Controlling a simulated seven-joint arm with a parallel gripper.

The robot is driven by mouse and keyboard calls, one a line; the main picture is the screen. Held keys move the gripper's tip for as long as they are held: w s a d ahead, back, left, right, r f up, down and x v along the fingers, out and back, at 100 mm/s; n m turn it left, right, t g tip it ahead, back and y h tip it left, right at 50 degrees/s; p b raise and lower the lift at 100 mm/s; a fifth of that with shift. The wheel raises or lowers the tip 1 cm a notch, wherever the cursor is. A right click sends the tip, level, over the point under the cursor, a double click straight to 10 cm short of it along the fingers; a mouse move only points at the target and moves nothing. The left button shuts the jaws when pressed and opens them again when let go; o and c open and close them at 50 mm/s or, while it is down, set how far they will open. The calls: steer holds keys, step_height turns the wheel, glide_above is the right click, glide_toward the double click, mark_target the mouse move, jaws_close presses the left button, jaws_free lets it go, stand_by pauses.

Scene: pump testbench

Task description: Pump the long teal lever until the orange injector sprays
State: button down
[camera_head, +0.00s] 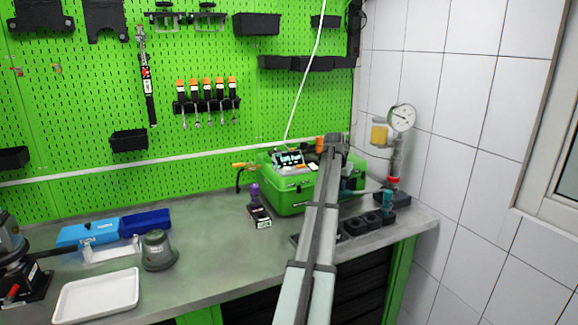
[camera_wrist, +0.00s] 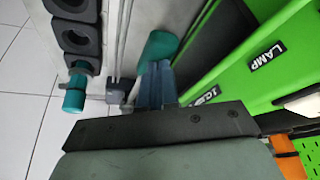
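The lever's teal grip (camera_wrist: 158,48) shows at the tips of my gripper (camera_wrist: 157,85) in the wrist view. Its thin rod runs down beside the fingers and is partly hidden. The fingers are close together at the grip; whether they pinch it or only touch it is unclear. In the head view my arm covers most of this area, and the gripper itself is hidden. The pump stand carries a round gauge (camera_head: 402,118) and a yellowish cup (camera_head: 380,132). No orange injector can be told for sure, and no spray is visible.
A green case (camera_head: 290,197) stands close beside my arm; its side also shows in the wrist view (camera_wrist: 240,60). A black holder with round holes (camera_wrist: 78,40) and a smaller teal piece (camera_wrist: 74,93) lie on the other side. A tiled wall (camera_head: 460,110) bounds the right.

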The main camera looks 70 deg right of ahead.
steer(key=shift+w+a+f, duration=0.1)
steer(key=shift+w+f, duration=0.05)
steer(key=shift+f, duration=1.4)
steer(key=shift+r, duration=0.1)
